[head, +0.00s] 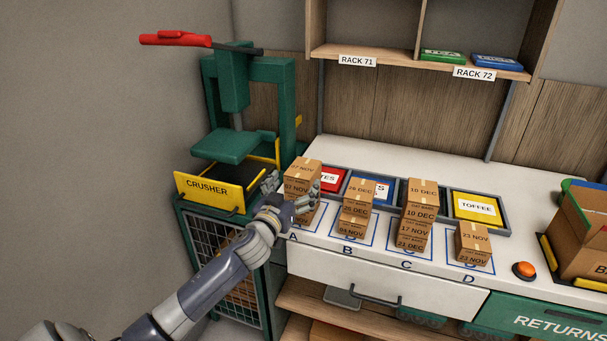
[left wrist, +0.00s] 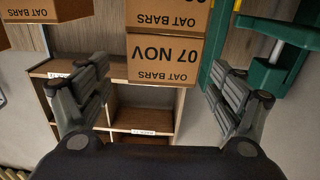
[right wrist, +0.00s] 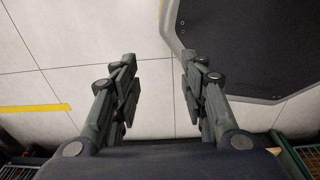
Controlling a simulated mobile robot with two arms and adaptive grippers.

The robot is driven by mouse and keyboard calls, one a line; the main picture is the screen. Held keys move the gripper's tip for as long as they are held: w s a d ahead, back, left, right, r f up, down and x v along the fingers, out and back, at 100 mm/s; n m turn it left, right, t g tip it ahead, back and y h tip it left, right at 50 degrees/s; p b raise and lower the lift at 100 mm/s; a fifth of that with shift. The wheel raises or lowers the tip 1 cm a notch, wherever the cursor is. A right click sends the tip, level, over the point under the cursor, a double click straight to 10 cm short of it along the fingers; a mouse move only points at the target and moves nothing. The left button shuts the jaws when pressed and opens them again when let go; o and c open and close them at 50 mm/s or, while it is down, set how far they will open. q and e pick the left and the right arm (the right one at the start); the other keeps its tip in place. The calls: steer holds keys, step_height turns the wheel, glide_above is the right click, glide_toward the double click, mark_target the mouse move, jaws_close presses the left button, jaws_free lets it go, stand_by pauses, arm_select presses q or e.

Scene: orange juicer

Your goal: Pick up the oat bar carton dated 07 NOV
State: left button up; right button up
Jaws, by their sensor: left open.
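The 07 NOV oat bar carton (head: 301,171) is a brown box with tape on top. It tops the stack at pad A, above a 03 NOV carton (head: 294,188). In the left wrist view the 07 NOV carton (left wrist: 166,60) appears upside down, ahead of the jaws and between the two fingers in the picture. My left gripper (head: 291,192) is open and empty in front of this stack, hiding part of its lower cartons. Contact with the carton cannot be told. My right gripper (right wrist: 158,85) is open and empty above a pale tiled floor.
Stacks at pads B (head: 357,205), C (head: 417,215) and D (head: 472,245) stand to the right. Labelled trays, such as the TOFFEE tray (head: 479,208), lie behind. A green crusher (head: 225,145) stands left; an orange button (head: 524,270) and an open box (head: 585,235) are right.

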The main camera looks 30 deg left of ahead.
mark_target(303, 171)
arm_select(q)
steer(key=shift+x, duration=1)
steer(key=shift+w+a+r+p, duration=0.1)
steer(key=shift+w+a+p, duration=0.05)
steer(key=shift+w+p, duration=0.3)
steer(key=x, duration=0.3)
steer(key=shift+p, duration=0.35)
steer(key=shift+w+a, duration=0.15)
steer(key=shift+w, duration=0.45)
arm_select(e)
steer(key=shift+s+a+r, duration=0.2)
steer(key=shift+s+r, duration=0.05)
steer(key=shift+r, duration=0.2)
steer(key=shift+s+a+r, duration=0.15)
steer(key=shift+s+r, duration=0.05)
steer(key=shift+r, duration=0.25)
arm_select(q)
steer(key=c, duration=1.2)
steer(key=shift+c, duration=0.3)
arm_select(e)
steer(key=shift+d, duration=0.25)
